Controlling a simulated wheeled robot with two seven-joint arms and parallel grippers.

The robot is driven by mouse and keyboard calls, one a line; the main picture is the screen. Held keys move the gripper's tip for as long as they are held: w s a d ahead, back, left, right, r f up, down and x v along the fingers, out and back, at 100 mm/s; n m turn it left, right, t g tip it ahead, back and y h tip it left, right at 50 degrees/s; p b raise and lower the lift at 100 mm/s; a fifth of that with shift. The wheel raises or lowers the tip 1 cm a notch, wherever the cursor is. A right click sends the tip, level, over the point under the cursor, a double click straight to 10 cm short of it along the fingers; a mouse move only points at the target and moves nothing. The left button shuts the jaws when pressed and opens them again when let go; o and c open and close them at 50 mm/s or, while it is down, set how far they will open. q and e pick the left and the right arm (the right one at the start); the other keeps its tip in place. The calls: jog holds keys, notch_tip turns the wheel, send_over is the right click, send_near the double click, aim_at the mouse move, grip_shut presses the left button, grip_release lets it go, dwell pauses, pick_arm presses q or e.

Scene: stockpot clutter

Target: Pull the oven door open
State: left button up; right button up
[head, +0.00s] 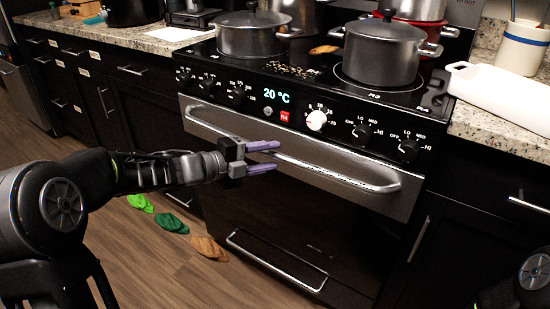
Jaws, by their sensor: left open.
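The oven (300,210) has a black front with a steel band, and its door is shut. Its long steel door handle (340,178) runs across the band below the knobs. My left gripper (277,156) has two purple fingers, spread apart, one above the other. They are at the middle of the handle, with the bar lined up between them; I cannot tell whether they touch it. The gripper hides a short part of the handle. My right gripper is not in view; only part of my right arm shows at the bottom right.
Lidded pots (382,52) stand on the cooktop above. A lower drawer handle (275,262) sits beneath the door. Green and brown leaf-shaped pieces (209,248) lie on the floor left of the oven. A white tray (505,98) is on the right counter.

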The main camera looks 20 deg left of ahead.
pick_arm(q)
jog(key=shift+x, duration=1.15)
grip_shut()
dwell(0.6)
